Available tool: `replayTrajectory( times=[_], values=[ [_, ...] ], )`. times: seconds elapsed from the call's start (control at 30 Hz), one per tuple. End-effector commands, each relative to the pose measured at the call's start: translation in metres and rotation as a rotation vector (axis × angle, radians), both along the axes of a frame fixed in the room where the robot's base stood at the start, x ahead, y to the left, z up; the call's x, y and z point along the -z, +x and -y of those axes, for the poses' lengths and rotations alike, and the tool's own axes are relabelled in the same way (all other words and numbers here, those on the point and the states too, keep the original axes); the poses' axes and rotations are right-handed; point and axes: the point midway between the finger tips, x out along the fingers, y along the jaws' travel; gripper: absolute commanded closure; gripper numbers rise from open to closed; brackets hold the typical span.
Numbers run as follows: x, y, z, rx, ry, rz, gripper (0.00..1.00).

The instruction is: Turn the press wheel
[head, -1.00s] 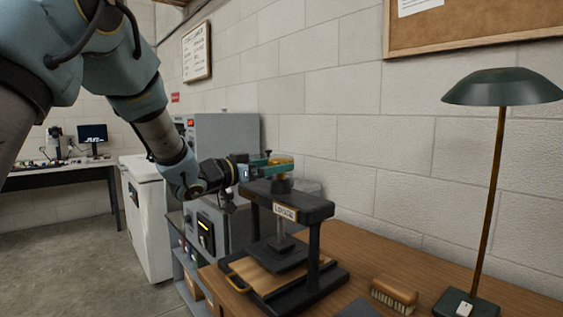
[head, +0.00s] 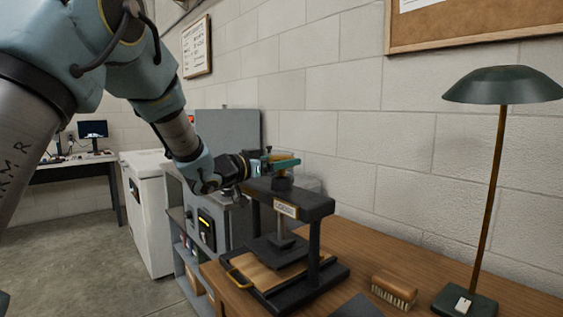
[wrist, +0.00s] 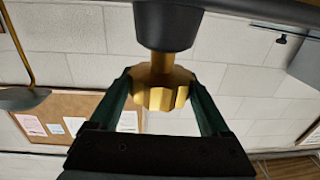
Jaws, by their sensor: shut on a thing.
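The black press (head: 318,207) stands on the wooden bench, with a small label on its top beam. Its brass press wheel (wrist: 162,90) has a lobed rim and sits on a brass stem below a dark round hub in the wrist view. My gripper (head: 284,163) reaches the top of the press from the left. Its two green fingers lie on opposite sides of the wheel and are shut on it. In the head view the fingers hide most of the wheel. The press plate (head: 277,249) hangs beneath the beam over a wooden board.
A brush (head: 394,290) and a green lamp (head: 503,85) stand on the bench (head: 385,250) right of the press. A grey cabinet machine (head: 228,130) stands behind my arm. The block wall is close behind the press.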

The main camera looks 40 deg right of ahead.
Motion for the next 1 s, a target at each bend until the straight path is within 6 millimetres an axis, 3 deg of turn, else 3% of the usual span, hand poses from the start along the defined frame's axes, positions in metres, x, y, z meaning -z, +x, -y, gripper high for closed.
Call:
replayTrajectory(
  times=[0.03,0.27,0.47,0.8,1.0],
  values=[
    [0.0000,0.0000,-0.0001,0.000,0.000,0.000,0.51],
    [0.0001,0.0000,-0.0002,0.000,0.000,0.000,0.75],
    [-0.0022,0.0026,-0.0001,0.050,0.002,0.000,0.75],
    [-0.0033,0.0020,0.0006,0.347,0.001,-0.001,0.75],
    [-0.0008,-0.0001,0.0003,0.423,0.000,0.000,0.75]
  ],
)
